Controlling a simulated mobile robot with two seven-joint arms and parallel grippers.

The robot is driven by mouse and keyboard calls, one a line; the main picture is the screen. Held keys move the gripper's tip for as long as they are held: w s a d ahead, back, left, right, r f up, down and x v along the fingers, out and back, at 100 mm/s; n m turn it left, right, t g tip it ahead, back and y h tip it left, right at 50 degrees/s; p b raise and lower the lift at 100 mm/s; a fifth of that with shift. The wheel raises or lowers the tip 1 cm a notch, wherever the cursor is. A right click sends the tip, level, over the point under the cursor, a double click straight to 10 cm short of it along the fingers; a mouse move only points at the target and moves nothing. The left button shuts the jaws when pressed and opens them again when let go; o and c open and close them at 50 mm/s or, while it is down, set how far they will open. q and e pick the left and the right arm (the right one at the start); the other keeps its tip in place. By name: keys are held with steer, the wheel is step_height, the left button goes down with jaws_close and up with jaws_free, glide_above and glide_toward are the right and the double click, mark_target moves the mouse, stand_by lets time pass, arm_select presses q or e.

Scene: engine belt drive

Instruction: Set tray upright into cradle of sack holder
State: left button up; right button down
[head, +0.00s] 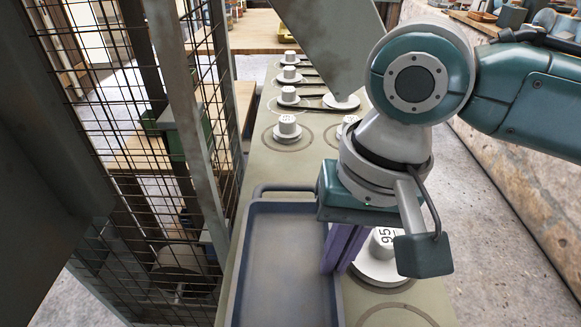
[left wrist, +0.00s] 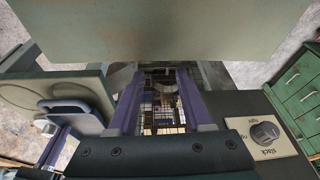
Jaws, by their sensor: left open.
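The blue-grey tray (head: 284,204) is a shallow rectangle with a handle at its far end. It lies flat on the long green bench in the head view, its near end cut off by the frame. My right gripper (head: 342,268) points down at the tray's right rim with its purple fingers close together. Whether they are closed on the rim I cannot tell. My left gripper (left wrist: 157,108) shows in the left wrist view with its two purple fingers apart and nothing between them. It is not seen in the head view. I cannot make out the sack holder or its cradle.
White stepped pulleys (head: 288,127) stand along the bench (head: 262,160). A wire mesh guard (head: 120,140) stands at left. In the left wrist view, a dial panel (left wrist: 264,134) labelled "slack" is at right, near green drawers (left wrist: 302,85). Concrete floor lies right of the bench.

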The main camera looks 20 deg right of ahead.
steer(key=shift+f, duration=0.6)
arm_select(q)
steer(key=shift+f, duration=0.2)
arm_select(e)
steer(key=shift+r, duration=0.1)
arm_select(q)
steer(key=shift+a, duration=0.1)
arm_select(e)
steer(key=c, duration=1.1)
jaws_free()
arm_select(q)
steer(key=shift+a, duration=0.1)
